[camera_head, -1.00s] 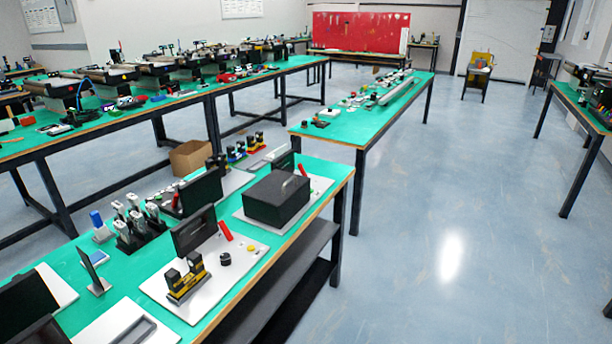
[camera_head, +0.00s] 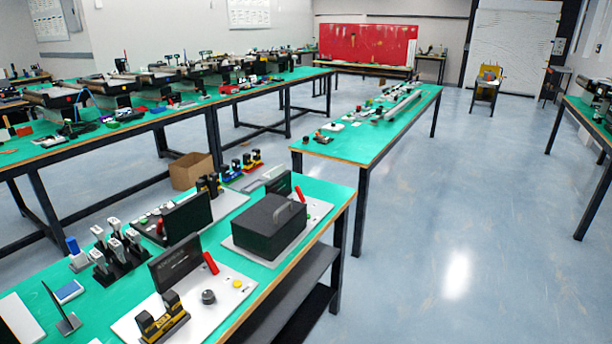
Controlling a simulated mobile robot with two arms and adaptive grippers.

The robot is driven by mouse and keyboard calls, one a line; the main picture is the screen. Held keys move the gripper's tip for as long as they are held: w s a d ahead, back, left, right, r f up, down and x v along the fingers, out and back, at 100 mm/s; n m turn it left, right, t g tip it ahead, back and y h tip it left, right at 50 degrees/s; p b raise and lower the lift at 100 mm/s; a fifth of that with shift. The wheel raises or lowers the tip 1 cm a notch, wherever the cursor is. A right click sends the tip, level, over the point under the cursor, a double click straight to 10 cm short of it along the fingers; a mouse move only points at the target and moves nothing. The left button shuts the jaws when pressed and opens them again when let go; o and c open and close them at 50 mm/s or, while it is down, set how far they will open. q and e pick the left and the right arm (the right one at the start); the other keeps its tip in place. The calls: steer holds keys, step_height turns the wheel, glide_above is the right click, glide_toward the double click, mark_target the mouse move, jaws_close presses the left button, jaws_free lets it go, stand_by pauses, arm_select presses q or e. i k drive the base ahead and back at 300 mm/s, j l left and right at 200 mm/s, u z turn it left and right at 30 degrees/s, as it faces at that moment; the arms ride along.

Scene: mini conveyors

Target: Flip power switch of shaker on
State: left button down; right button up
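I cannot make out a power switch in this view. On the near green table (camera_head: 110,300), a white plate (camera_head: 235,308) carries a black and yellow device (camera_head: 163,320), a dark upright panel (camera_head: 176,262), a red lever (camera_head: 211,263), a black knob (camera_head: 208,297) and a yellow button (camera_head: 237,284). Behind it, a black box with a handle (camera_head: 268,225) sits on another white plate (camera_head: 318,208) with its own red lever (camera_head: 299,194). I cannot tell which of these, if any, is the shaker. Neither of my grippers is in view.
A rack of several white-handled tools (camera_head: 118,265) stands at the near table's left. A long table (camera_head: 375,142) with small parts stands beyond, and conveyor benches run along the left. A cardboard box (camera_head: 191,171) lies on the floor. The blue floor at right is open.

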mark_target(300, 194)
steer(key=i+l+z, duration=0.1)
steer(key=i, duration=0.45)
steer(key=i+l+z, duration=0.1)
steer(key=i+l, duration=0.15)
steer(key=i, duration=0.3)
steer(key=i+l+z, duration=0.1)
steer(key=i, duration=0.45)
